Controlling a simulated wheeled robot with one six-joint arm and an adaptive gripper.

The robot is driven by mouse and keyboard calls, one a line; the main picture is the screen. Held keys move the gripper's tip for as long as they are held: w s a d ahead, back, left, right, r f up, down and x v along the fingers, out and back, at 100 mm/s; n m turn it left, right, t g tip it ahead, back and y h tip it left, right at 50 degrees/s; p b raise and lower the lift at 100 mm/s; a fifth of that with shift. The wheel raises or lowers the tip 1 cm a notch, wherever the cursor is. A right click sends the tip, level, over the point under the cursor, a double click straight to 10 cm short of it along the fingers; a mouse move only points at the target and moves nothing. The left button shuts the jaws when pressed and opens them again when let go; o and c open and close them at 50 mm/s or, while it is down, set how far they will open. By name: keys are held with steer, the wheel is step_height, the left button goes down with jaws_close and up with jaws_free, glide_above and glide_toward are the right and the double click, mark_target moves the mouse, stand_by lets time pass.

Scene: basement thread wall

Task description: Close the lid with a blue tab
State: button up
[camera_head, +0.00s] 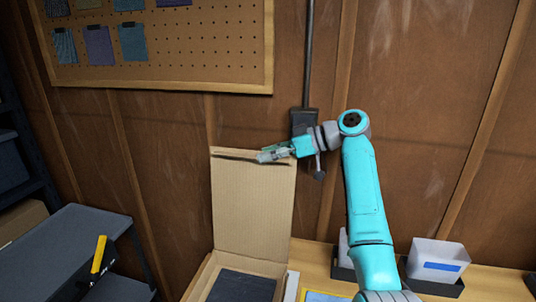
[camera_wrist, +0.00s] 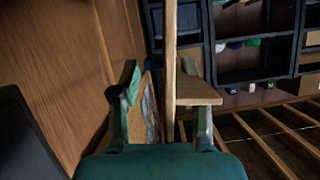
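A cardboard box (camera_head: 203,277) stands on the wooden bench with its tall lid (camera_head: 250,205) raised upright against the wall side. No blue tab can be made out on the lid. My gripper (camera_head: 268,154) is at the lid's upper right, by its top edge. In the wrist view my gripper (camera_wrist: 162,85) has its fingers apart, and the lid (camera_wrist: 169,75) shows edge-on between them, with a small cardboard flap (camera_wrist: 197,92) by the right finger. I cannot tell whether either finger touches it.
A dark item (camera_head: 242,287) lies in the box. Translucent bins (camera_head: 438,254), one with a blue label, stand right on the bench (camera_head: 490,283). A pegboard (camera_head: 200,45) hangs above left. A grey cart (camera_head: 60,240) with a yellow-handled tool (camera_head: 99,255) stands left.

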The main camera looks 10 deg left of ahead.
steer(key=v, duration=1.2)
